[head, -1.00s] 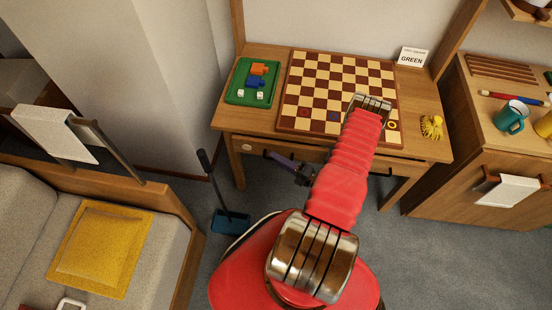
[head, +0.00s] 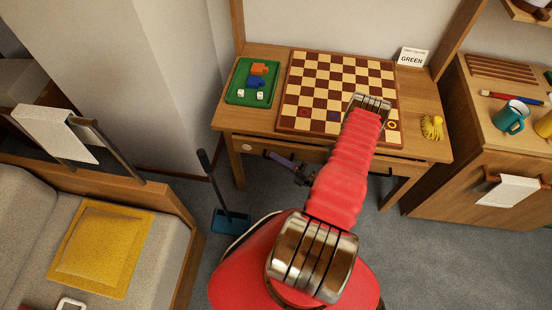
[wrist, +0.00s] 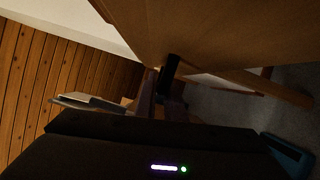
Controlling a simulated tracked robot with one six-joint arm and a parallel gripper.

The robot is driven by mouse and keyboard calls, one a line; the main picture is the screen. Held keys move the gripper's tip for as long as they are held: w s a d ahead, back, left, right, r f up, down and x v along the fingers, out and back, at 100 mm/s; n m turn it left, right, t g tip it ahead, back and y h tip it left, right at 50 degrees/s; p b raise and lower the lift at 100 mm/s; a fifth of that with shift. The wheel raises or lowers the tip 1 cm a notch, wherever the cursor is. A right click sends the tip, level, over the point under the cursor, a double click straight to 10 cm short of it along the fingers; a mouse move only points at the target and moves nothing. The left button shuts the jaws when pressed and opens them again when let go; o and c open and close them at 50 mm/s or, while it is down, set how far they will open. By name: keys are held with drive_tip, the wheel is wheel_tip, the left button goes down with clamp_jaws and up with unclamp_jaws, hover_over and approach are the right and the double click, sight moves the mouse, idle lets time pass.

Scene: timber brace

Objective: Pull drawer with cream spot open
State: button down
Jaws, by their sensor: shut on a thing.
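The wooden desk drawer (head: 257,149) with a round cream spot (head: 247,147) on its front is under the left part of the desk in the head view. Its front looks about flush with the desk; any small gap cannot be made out. My gripper (head: 270,154) reaches in from the right, low in front of the drawer, and is shut on the dark drawer handle. The handle is mostly hidden by the fingers. In the wrist view my gripper (wrist: 160,85) is dim, close under the wooden desk, and the grip is hard to make out.
A chessboard (head: 340,85), a green tray (head: 236,90) and a yellow brush-like thing (head: 432,127) lie on the desk. A blue dustpan (head: 231,222) stands on the floor left of my arm. A sofa (head: 170,235) is at left, a cabinet (head: 450,185) at right.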

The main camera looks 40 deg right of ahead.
drive_tip(key=shift+s+f, duration=0.1)
drive_tip(key=shift+f, duration=0.05)
drive_tip(key=s+a, duration=1.1)
drive_tip(key=a, duration=0.3)
drive_tip(key=shift+a, duration=0.25)
drive_tip(key=c, duration=1.8)
unclamp_jaws()
drive_tip(key=shift+c, duration=0.2)
drive_tip(key=shift+s+d, duration=0.1)
drive_tip(key=shift+s, duration=0.05)
drive_tip(key=r+v, duration=0.1)
drive_tip(key=v, duration=1.2)
drive_tip(key=shift+s+f, duration=0.2)
drive_tip(key=shift+f, duration=0.35)
